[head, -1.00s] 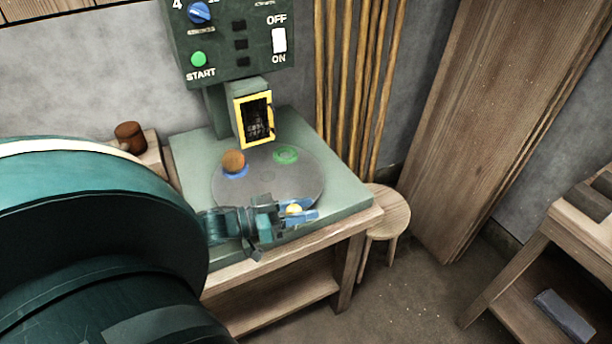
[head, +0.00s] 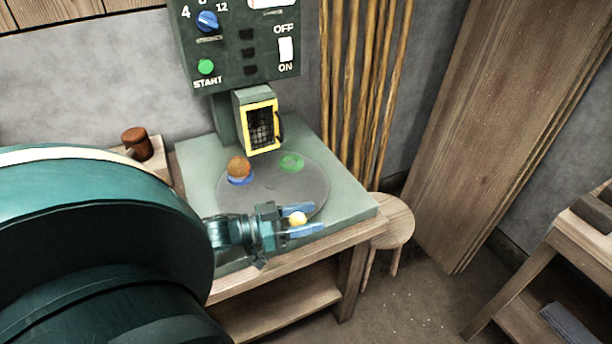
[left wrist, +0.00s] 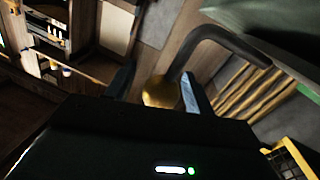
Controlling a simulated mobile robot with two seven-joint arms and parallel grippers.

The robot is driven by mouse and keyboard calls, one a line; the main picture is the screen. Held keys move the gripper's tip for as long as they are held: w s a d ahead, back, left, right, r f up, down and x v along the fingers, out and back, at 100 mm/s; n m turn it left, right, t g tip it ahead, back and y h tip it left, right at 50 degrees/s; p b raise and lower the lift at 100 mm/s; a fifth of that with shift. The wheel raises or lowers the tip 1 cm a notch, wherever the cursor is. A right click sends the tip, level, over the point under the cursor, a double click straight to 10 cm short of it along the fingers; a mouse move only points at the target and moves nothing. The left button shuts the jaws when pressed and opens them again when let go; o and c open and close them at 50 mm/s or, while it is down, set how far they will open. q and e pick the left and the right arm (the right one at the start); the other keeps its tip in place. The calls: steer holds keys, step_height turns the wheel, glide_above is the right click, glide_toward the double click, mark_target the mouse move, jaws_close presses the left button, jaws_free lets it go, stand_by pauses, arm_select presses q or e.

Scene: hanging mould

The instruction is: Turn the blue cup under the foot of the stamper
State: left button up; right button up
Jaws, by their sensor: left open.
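The blue cup (head: 240,181) is a blue ring with a brown ball in it, at the left rear of the grey turntable (head: 270,195). The stamper (head: 228,118) stands behind the turntable. Its foot is not clearly visible behind the yellow-framed mesh guard (head: 262,128). The cup is left of and in front of that guard. My left gripper (head: 298,220) is open, its fingers on either side of a yellow knob at the turntable's front edge. In the left wrist view the knob (left wrist: 160,92) is on a dark bent bar (left wrist: 205,38) between the fingers. My right gripper is not visible.
The control panel (head: 240,45) hangs above. A stool (head: 388,220) stands right of the bench, poles (head: 365,90) lean behind, and a brown mallet-like piece (head: 136,143) sits at left.

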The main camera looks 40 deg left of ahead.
arm_select(q)
steer(key=v, duration=0.7)
steer(key=shift+s+p, duration=0.15)
steer(key=shift+p, duration=0.15)
steer(key=shift+a, duration=0.1)
steer(key=shift+c, duration=0.3)
